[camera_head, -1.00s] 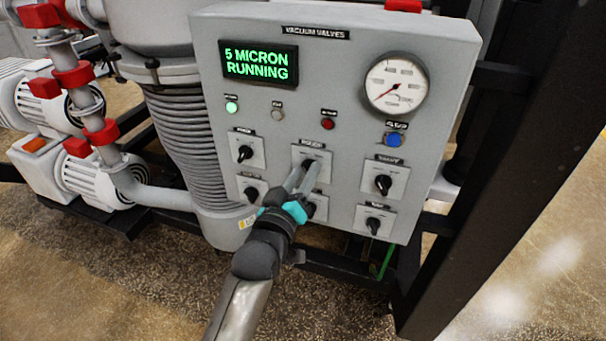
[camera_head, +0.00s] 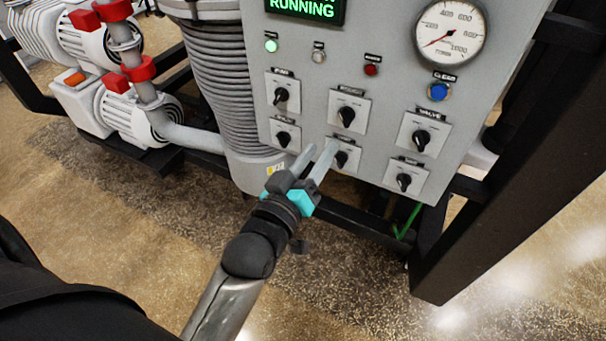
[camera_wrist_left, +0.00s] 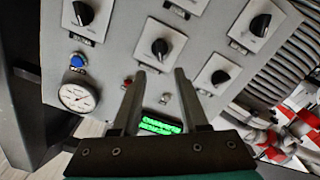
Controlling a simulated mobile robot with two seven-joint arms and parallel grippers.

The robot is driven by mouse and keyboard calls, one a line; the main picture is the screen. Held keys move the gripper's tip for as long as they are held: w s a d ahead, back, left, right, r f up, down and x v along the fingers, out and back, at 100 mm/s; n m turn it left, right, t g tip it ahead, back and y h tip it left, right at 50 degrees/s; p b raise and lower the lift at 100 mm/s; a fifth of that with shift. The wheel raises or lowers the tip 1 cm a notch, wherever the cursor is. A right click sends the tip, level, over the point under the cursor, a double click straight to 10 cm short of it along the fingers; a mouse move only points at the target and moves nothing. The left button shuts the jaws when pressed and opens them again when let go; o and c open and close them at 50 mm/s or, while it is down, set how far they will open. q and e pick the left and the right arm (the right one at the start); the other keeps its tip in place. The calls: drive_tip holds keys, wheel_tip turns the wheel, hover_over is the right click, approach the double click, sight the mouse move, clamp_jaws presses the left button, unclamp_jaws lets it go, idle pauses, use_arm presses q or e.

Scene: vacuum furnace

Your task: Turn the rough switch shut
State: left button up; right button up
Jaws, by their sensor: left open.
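The grey valve panel (camera_head: 395,92) carries two rows of black rotary switches on pale plates. The upper middle switch (camera_head: 346,116) is uncovered; its label is too blurred to read surely, so I cannot confirm it is the rough switch. It also shows in the inverted left wrist view (camera_wrist_left: 160,48), beyond the fingertips with its knob nearly upright. My left gripper (camera_head: 321,147) is open and empty, in front of the panel. In the head view its fingertips appear beside the lower middle switch (camera_head: 341,159). The right gripper is out of view.
A lit green display (camera_head: 305,9), gauge (camera_head: 450,32) and blue button (camera_head: 438,92) sit above the switches. A ribbed column (camera_head: 217,85) and pumps with red fittings stand left. A dark frame post (camera_head: 520,160) stands right. Floor in front is open.

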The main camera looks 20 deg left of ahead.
use_arm(q)
drive_tip(key=shift+s+a, duration=0.1)
drive_tip(key=shift+s, duration=2.7)
drive_tip(key=s+d+f+m+g+b, duration=0.1)
drive_tip(key=s+f+g+b, duration=0.15)
drive_tip(key=f, duration=1.05)
drive_tip(key=s+d+f+m+g+h+b, duration=0.1)
drive_tip(key=s+f+m+g+b, duration=0.15)
drive_tip(key=f, duration=1.05)
drive_tip(key=s+d+f+m+g+b, duration=0.15)
drive_tip(key=f+g, duration=0.25)
drive_tip(key=f, duration=1)
drive_tip(key=s+a+f+m+g+b, duration=0.1)
drive_tip(key=s+a+f+g+b, duration=0.2)
drive_tip(key=s+f, duration=0.9)
drive_tip(key=s+a+f+m+g+y+b, duration=0.1)
drive_tip(key=s+f+g, duration=0.4)
drive_tip(key=s+f, duration=0.6)
drive_tip(key=s+a+m+b, duration=0.1)
drive_tip(key=a+b, duration=0.1)
drive_tip(key=shift+s+a+f+y, duration=0.3)
drive_tip(key=shift+a+f, duration=0.05)
drive_tip(key=shift+a, duration=0.05)
